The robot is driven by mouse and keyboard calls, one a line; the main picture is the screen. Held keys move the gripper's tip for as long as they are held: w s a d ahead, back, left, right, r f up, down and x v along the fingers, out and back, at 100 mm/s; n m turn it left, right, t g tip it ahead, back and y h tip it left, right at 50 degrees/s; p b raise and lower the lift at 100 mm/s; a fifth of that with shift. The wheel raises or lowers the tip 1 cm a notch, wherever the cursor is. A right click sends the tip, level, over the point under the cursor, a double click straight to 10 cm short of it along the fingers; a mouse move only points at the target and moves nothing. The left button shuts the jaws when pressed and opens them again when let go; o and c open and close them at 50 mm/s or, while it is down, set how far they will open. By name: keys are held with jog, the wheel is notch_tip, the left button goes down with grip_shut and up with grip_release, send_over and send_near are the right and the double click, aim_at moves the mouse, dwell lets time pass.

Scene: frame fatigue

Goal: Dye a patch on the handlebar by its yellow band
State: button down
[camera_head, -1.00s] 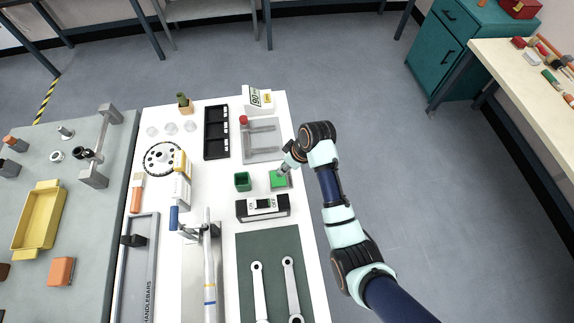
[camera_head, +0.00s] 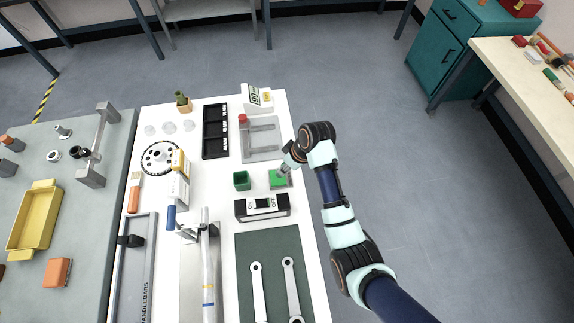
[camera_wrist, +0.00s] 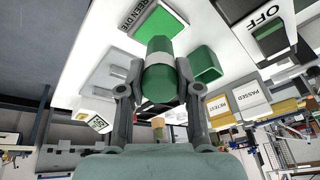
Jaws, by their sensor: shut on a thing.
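In the head view my gripper (camera_head: 283,172) is over the green dye pad (camera_head: 278,180). The pad's lettered rim also shows in the wrist view (camera_wrist: 133,22), just beyond the dauber's end. I cannot tell whether they touch. The handlebar (camera_head: 207,262) is a pale bar with a blue band and a yellow band (camera_head: 208,304). It lies at the front of the white table, left of the green mat, well away from my gripper.
A green cup (camera_head: 242,181) stands left of the pad. A black ON/OFF switch box (camera_head: 262,207) is in front of it. A clamp with a blue handle (camera_head: 171,216) stands by the handlebar's far end. Two wrenches lie on the green mat (camera_head: 250,243). A black tray (camera_head: 215,131) stands further back.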

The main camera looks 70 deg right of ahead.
jog(key=shift+f, duration=0.7)
dwell(1.9)
jog(key=shift+r, duration=0.1)
notch_tip(320, 180, up, 7)
jog(key=p, duration=0.7)
jog(key=shift+r+p, duration=0.1)
jog(key=shift+p, duration=0.3)
